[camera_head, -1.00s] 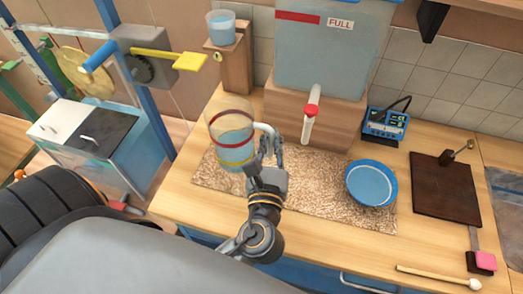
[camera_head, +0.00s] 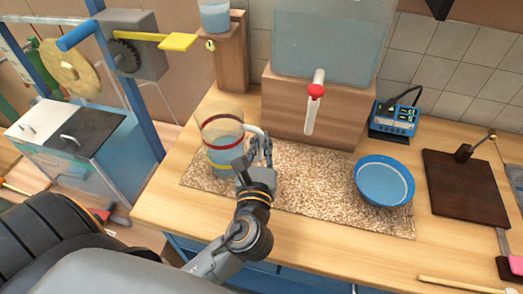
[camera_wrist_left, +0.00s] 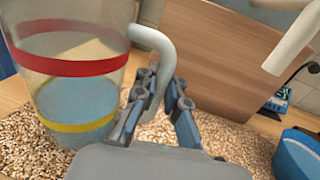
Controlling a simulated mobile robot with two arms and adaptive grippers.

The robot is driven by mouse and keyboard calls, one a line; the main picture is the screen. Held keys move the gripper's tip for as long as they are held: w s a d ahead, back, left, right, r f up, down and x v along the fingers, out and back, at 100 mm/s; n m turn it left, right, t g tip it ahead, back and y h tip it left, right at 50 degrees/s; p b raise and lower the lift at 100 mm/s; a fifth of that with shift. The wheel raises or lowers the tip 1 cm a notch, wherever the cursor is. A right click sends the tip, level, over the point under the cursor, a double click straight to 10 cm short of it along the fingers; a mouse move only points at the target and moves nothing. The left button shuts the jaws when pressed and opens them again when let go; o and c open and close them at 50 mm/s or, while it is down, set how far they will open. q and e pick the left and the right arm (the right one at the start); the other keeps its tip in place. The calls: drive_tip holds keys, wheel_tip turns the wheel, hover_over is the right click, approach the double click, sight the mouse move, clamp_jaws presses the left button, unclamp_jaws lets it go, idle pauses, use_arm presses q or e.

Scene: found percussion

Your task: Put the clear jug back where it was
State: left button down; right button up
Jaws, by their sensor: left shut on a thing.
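The clear jug (camera_head: 222,134) has a red band, a yellow band and a pale handle, with bluish water inside. It is over the left end of the speckled mat (camera_head: 330,208). My left gripper (camera_head: 259,152) is at the jug's right side, shut on its handle. In the left wrist view the jug (camera_wrist_left: 70,75) fills the left side, and the handle runs down between the fingers (camera_wrist_left: 160,98). I cannot tell whether the jug's base touches the mat. My right gripper is not in view.
A water tank (camera_head: 330,40) with a red-topped tap (camera_head: 315,92) stands on a wooden block behind the mat. A blue bowl (camera_head: 384,184) is on the mat's right part. A blue meter (camera_head: 395,118) and a dark board (camera_head: 465,187) are farther right. A cup (camera_head: 214,16) sits on a wooden stand.

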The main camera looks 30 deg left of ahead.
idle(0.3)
use_arm(q)
drive_tip(key=shift+f, duration=0.1)
drive_tip(key=c, duration=1.4)
unclamp_jaws()
